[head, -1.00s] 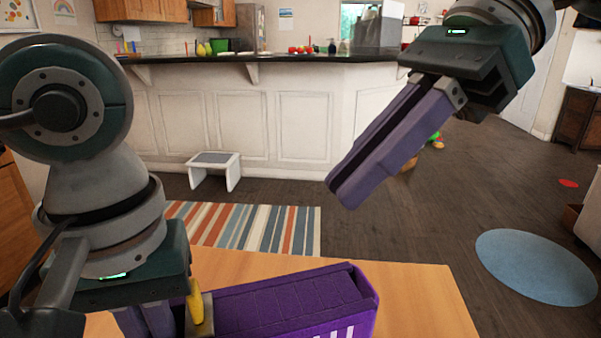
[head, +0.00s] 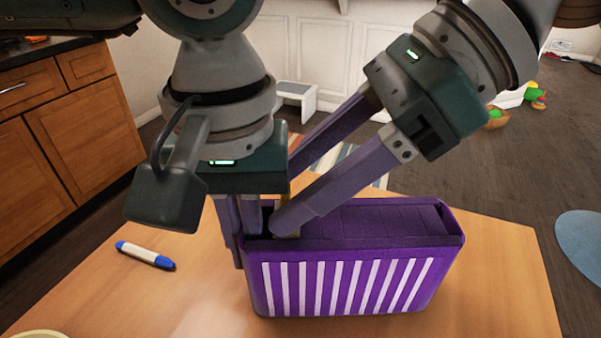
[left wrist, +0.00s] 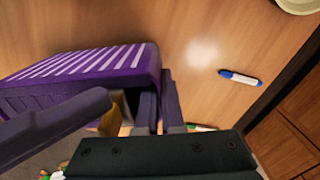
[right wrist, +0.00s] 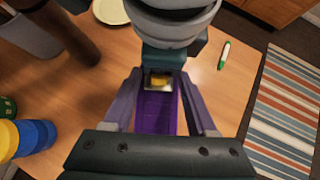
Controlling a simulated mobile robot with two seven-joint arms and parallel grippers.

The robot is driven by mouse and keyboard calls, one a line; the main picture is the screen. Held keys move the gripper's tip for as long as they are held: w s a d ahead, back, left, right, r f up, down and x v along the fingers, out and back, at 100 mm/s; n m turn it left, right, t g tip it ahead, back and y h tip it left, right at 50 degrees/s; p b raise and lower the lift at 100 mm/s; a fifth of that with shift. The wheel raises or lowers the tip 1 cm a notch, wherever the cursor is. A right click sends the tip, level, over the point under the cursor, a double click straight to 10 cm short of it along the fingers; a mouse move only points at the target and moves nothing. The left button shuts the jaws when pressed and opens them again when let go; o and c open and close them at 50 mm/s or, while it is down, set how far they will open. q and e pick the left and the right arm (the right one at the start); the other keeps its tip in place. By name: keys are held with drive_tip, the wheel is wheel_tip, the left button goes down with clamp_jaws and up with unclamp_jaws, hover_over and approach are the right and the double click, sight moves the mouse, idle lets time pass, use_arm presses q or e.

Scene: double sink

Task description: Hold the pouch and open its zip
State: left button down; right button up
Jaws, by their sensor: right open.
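The purple pouch (head: 350,285) with white stripes lies on the table, its ridged top facing up. My left gripper (head: 238,235) is at the pouch's left end, its fingers close together with the end edge between them. It also shows beside the pouch end in the left wrist view (left wrist: 160,110). My right gripper (head: 283,198) is open, its fingers on either side of the pouch's left end. In the right wrist view, the yellow zip tab (right wrist: 159,81) on its metal slider lies between these open fingers. In the head view the tab is mostly hidden by the near finger.
A blue-and-white marker (head: 145,255) lies on the table (head: 100,305) left of the pouch. A green-and-white marker (right wrist: 224,54) and a pale plate (right wrist: 110,12) show in the right wrist view. Table space right of the pouch is clear.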

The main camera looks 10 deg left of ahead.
drive_tip(key=shift+a+f, duration=0.1)
clamp_jaws()
idle(0.4)
idle(1.0)
